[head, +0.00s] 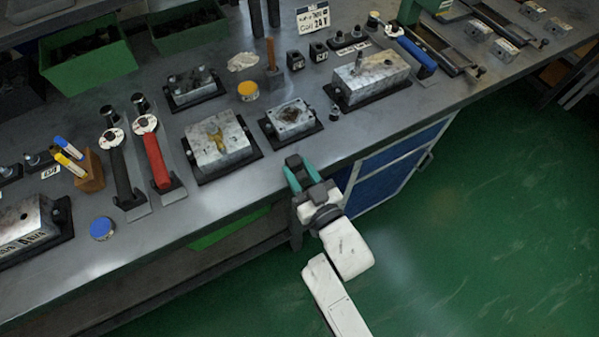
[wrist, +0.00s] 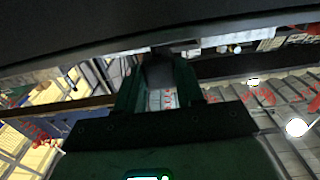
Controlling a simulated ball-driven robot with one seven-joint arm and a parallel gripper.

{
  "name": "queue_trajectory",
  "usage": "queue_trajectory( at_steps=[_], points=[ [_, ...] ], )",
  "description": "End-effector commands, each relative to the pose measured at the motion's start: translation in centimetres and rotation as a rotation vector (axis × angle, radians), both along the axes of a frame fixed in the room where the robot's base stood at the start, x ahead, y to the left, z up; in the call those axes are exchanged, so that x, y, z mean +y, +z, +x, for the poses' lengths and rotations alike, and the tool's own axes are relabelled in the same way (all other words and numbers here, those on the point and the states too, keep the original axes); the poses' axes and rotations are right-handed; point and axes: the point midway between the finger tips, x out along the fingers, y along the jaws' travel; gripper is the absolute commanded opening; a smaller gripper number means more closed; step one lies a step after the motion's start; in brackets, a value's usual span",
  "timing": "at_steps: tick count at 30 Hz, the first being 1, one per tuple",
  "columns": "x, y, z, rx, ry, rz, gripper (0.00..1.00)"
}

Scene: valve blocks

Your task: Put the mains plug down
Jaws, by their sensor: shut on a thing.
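My gripper (head: 301,176) has teal fingers and is shut on a small black block, which looks like the mains plug (head: 293,160). It holds the plug at the front edge of the grey bench (head: 262,180), in front of the small metal valve block on a black base (head: 291,116). Whether the plug touches the bench top is not clear. In the wrist view the dark plug (wrist: 159,70) sits between the two fingers, with its far end in shadow.
A larger valve block (head: 218,140) and a red-handled tool (head: 157,160) stand to the left. Another valve block (head: 371,75) stands back right. Two black blocks (head: 295,60) stand behind. Bare bench lies along the front edge. Below are a blue cabinet (head: 385,178) and green floor.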

Motion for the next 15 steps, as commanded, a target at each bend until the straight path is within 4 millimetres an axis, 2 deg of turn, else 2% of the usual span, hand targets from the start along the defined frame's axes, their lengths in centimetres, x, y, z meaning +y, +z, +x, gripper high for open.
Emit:
queue_trajectory(
  at_steps=[3, 15],
  points=[
    [-0.09, -1.28, 0.07, 0.000, -0.003, 0.000, 0.00],
    [-0.04, -1.74, 0.04, -0.001, -0.002, 0.000, 0.00]
  ],
)
